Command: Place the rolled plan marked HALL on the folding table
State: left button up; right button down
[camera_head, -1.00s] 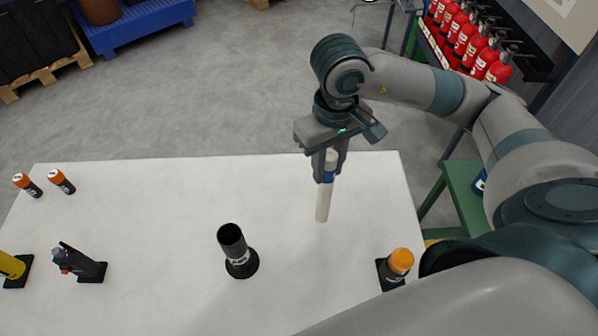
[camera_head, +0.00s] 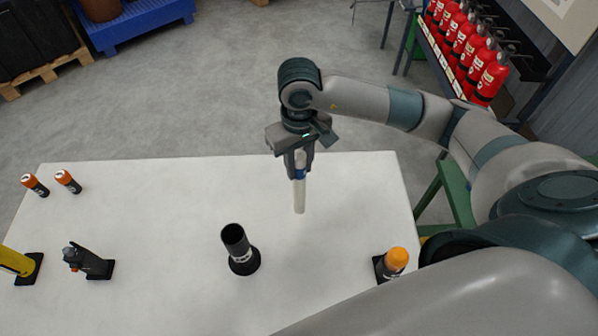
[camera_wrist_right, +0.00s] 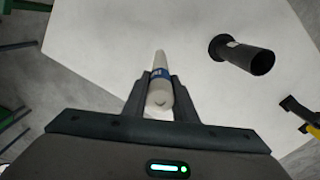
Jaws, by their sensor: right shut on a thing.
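A cream rolled plan with a blue band (camera_head: 299,196) is held upright by my right gripper (camera_head: 299,172) over the right back part of the white folding table (camera_head: 150,215). The right gripper is shut around it near the blue band. The plan also shows between the fingers in the right wrist view (camera_wrist_right: 159,92). I cannot read any marking on the band, and I cannot tell whether its lower end touches the table. My left gripper is not in view.
A black tube holder (camera_head: 238,248) stands left of the plan. An orange-capped item (camera_head: 396,260) is at the table's right. Two orange-and-black cylinders (camera_head: 67,181), a dark tool (camera_head: 88,262) and a yellow item (camera_head: 18,262) are at the left. The table's middle back is clear.

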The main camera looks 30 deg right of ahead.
aim_at(299, 183)
notch_tip(299, 183, down, 2)
jog(key=shift+s+f+p, duration=0.1)
jog(key=shift+f+p, duration=0.05)
jog(key=shift+p, duration=0.7)
jog(key=shift+f, duration=0.7)
jog(key=shift+f, duration=0.2)
jog(key=c, duration=1.4)
grip_release()
jog(key=shift+r, duration=0.1)
jog(key=shift+c, duration=0.2)
jog(key=shift+r, duration=0.1)
